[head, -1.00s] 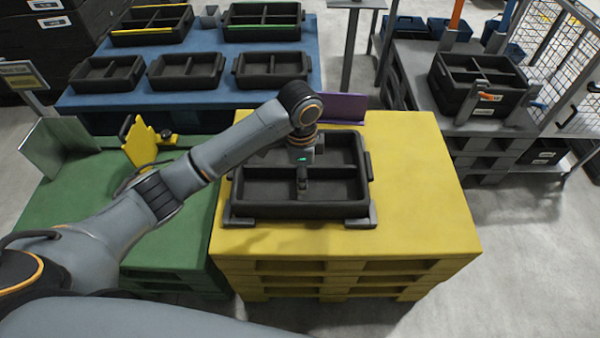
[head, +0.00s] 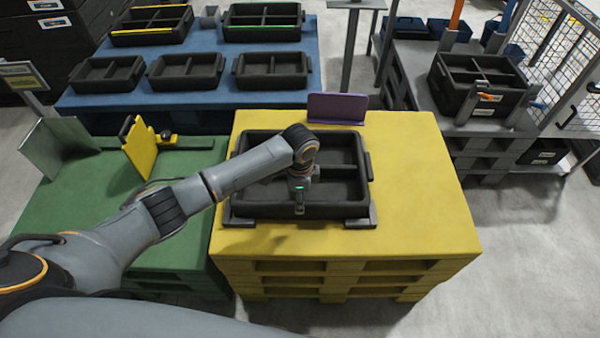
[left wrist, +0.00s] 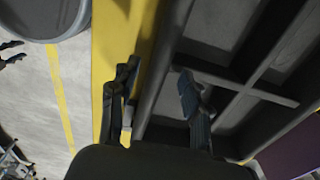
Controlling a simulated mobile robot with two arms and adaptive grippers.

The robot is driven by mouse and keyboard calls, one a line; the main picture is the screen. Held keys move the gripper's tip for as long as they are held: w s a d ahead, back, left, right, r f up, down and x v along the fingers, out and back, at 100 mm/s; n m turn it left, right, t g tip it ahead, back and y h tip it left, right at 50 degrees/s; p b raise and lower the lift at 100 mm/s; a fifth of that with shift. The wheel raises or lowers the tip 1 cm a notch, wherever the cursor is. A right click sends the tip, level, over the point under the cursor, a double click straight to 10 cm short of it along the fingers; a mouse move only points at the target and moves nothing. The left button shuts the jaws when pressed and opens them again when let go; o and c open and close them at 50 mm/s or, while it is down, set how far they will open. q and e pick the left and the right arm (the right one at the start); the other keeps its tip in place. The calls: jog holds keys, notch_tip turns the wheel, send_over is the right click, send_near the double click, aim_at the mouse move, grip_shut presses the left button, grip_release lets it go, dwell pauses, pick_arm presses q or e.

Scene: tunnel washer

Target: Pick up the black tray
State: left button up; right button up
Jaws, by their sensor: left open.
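The black tray (head: 258,209), an open box with inner dividers, sits flat on the yellow pallet stack (head: 425,215). My left gripper (head: 299,209) points down at the middle of the tray's near wall. In the left wrist view my left gripper (left wrist: 156,76) is open, with one finger on the outer side of the tray's wall and the other on the inner side. The tray's dividers (left wrist: 238,95) show to the right there. Whether the fingers touch the wall is unclear. My right gripper is not in view.
Dark corner brackets (head: 360,222) hold the tray's near corners. A purple upright plate (head: 337,108) stands behind it. More black trays (head: 272,70) lie on a blue table (head: 230,97). A green pallet (head: 170,215) adjoins on the left. The yellow top's right side is clear.

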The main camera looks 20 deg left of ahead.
pick_arm(q)
jog(key=shift+f, duration=0.8)
jog(key=shift+c, duration=0.4)
grip_shut()
